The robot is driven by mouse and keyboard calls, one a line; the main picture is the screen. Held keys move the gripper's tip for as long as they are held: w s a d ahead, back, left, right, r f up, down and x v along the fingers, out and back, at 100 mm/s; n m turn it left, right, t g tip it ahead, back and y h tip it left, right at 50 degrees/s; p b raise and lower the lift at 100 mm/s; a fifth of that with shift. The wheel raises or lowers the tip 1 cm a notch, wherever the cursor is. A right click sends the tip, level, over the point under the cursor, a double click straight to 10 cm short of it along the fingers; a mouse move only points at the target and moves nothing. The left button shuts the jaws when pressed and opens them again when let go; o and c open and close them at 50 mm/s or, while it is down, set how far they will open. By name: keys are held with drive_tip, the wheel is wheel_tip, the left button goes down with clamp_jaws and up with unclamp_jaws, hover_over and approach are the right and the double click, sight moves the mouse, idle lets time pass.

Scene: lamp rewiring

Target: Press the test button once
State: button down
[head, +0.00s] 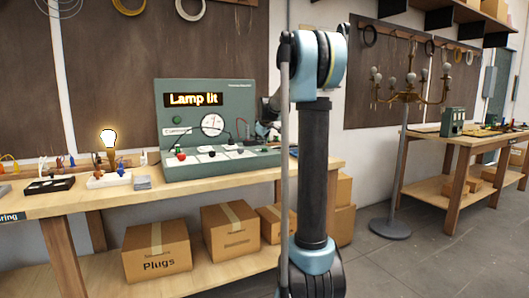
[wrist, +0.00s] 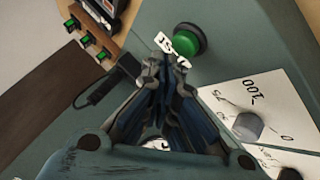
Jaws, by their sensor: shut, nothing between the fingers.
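The green test button (wrist: 188,40) is round, in a black collar on the grey-green face of the test panel (head: 200,95). A white label lies beside it in the wrist view. My gripper (wrist: 162,68) is shut and empty, its fingertips just below the button in that picture and apart from it in the image. I cannot tell the exact gap in depth. The panel's display (head: 193,99) reads "Lamp lit". A bulb (head: 109,138) glows at the left of the bench. In the head view my arm hides part of the panel's right side, and the gripper is mostly hidden.
A white dial plate (wrist: 262,110) with a grey knob sits right of my gripper in the wrist view. Small green switches (wrist: 86,40) are at upper left. The wooden bench (head: 90,202) holds terminal blocks and wires.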

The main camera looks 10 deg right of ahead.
drive_tip(key=shift+f, duration=0.1)
drive_tip(key=shift+s+f, duration=0.1)
drive_tip(key=shift+f, duration=0.2)
drive_tip(key=shift+f, duration=0.35)
idle(1.1)
drive_tip(key=shift+r, duration=0.8)
drive_tip(key=shift+r, duration=2.55)
